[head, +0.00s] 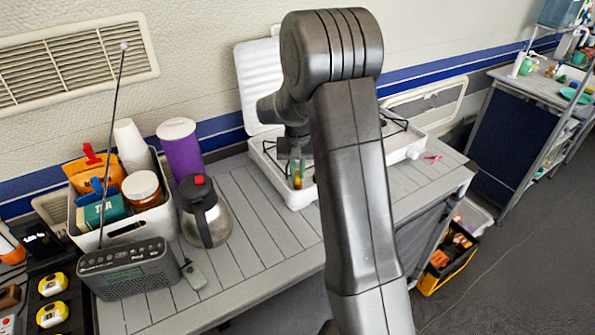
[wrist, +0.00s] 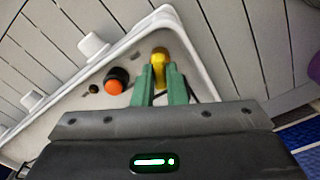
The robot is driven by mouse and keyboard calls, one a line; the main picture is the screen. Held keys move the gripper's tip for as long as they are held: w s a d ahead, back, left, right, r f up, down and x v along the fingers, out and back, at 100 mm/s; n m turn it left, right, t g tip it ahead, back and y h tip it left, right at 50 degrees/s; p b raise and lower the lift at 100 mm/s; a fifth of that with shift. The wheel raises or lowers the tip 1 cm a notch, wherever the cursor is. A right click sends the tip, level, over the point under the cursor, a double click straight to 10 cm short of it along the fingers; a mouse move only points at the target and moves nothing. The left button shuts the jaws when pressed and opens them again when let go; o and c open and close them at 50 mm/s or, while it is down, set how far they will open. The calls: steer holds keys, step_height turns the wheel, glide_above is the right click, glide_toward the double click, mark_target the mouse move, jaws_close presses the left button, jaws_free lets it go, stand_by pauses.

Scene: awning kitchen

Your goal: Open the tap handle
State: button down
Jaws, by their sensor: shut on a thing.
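The tap handle (wrist: 161,57) is a small yellow knob near the edge of the white stove unit (wrist: 182,35) in the wrist view. The two green fingers of my gripper (wrist: 162,76) are shut on it, one on each side, covering its lower part. In the head view my gripper (head: 297,172) points down at the near edge of the stove unit (head: 277,183). A bit of yellow shows between its fingers there. My arm hides the middle of the stove.
An orange and black knob (wrist: 116,80) sits left of the handle in the wrist view. On the grey slatted table (head: 245,235) stand a glass jug (head: 207,222), a purple canister (head: 180,150), a radio (head: 128,270) and a filled white bin (head: 92,235). The white lid (head: 258,85) stands open behind.

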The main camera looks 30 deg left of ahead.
mark_target(298, 173)
steer(key=n, duration=0.5)
steer(key=shift+n, duration=0.3)
stand_by(0.4)
steer(key=c, duration=1.5)
jaws_free()
steer(key=shift+o, duration=0.2)
steer(key=shift+r, duration=0.1)
step_height(298, 173, up, 14)
steer(key=b, duration=0.1)
steer(key=shift+f, duration=0.25)
